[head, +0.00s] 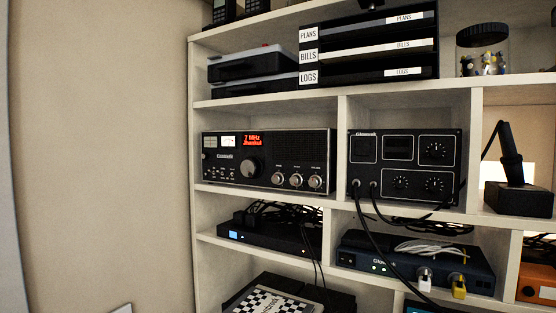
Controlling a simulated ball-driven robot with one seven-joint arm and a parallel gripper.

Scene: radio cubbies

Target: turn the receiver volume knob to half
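The receiver (225,175) is a wide black radio in the middle-left cubby. Its red display (252,140) is lit, with a pale meter beside it. My gripper is not in view.
A second black unit (405,150) with dials and plugged cables stands in the cubby to the right. A desk microphone (518,190) is farther right. Labelled trays (368,50) sit above, network boxes (415,262) below. Nothing blocks the receiver's front.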

